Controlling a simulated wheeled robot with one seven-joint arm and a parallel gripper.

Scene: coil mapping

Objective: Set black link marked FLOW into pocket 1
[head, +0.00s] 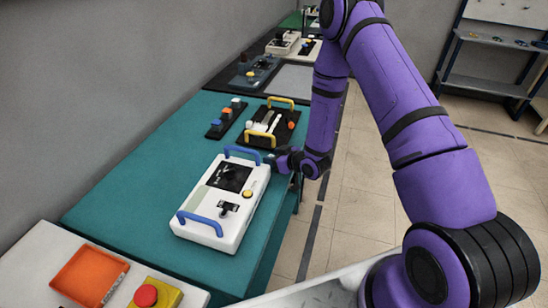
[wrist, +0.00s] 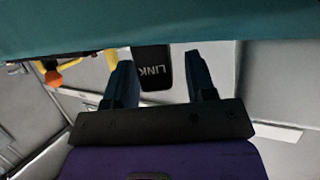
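My gripper (head: 288,160) is at the right edge of the teal table, beside the far right corner of a white case (head: 255,215) with blue handles. In the wrist view my gripper (wrist: 158,62) has its two fingers apart. A black link (wrist: 153,72) lettered LINK shows between them, with a clear gap to the right finger. The word FLOW cannot be read. The case has a dark panel (head: 230,178), a black T-shaped piece (head: 228,208) and a yellow button (head: 247,194). Pocket 1 cannot be made out.
The teal table (head: 140,185) is bare left of the case. A black tray with yellow handles (head: 284,127) and a dark strip with coloured knobs (head: 226,118) stand farther back. An orange tray (head: 90,276) and a red button (head: 146,295) are in front. The floor is clear to the right.

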